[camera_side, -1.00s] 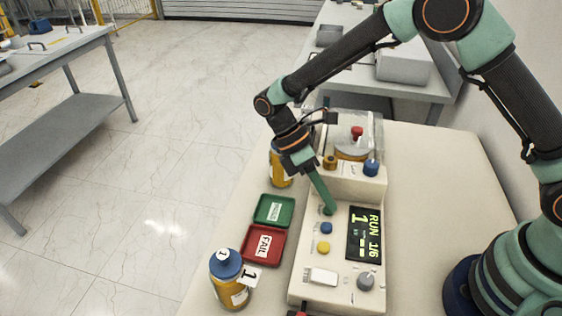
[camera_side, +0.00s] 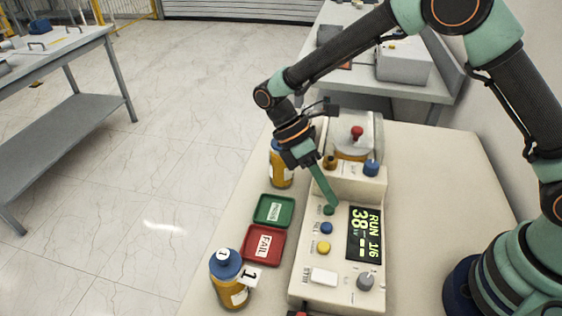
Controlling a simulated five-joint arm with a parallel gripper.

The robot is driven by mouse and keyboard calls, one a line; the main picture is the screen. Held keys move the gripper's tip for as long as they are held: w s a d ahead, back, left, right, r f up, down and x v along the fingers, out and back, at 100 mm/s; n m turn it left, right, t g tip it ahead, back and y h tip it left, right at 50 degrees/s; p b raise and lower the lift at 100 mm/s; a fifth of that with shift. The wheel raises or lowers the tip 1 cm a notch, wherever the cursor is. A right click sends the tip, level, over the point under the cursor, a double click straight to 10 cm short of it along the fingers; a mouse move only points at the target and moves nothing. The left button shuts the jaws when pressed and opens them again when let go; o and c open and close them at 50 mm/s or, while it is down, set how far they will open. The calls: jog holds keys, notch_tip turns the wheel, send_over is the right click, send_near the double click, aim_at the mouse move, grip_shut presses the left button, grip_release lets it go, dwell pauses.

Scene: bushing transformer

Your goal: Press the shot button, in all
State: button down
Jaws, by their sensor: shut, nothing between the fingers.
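The cream tester (camera_side: 345,268) stands on the table with a column of buttons: green (camera_side: 328,210), blue (camera_side: 327,228) and yellow (camera_side: 323,247). Their small labels are too blurred to read, so I cannot tell which is the shot button. The dark display (camera_side: 364,234) beside them shows "RUN 1/6" and "38" in yellow-green. My gripper (camera_side: 335,203) is shut and empty, its long green fingers slanting down to a tip just right of the green button. The green button is in view; whether the tip touches the panel cannot be told.
A clear-covered chamber with a red knob (camera_side: 357,132) stands at the tester's back. A white switch (camera_side: 323,277) and grey knob (camera_side: 365,281) are at its front. Left are a green tray (camera_side: 274,210), a red FAIL tray (camera_side: 263,244) and two bottles (camera_side: 229,279) (camera_side: 281,166).

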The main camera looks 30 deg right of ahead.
aim_at(326, 206)
jog(key=shift+r, duration=2.5)
jog(key=shift+d+r, duration=0.15)
jog(key=shift+r, duration=0.1)
jog(key=s+d+r+m+t+y, duration=0.3)
jog(key=d+r+m+t, duration=0.9)
jog(key=d+m, duration=0.2)
jog(key=shift+s, duration=0.2)
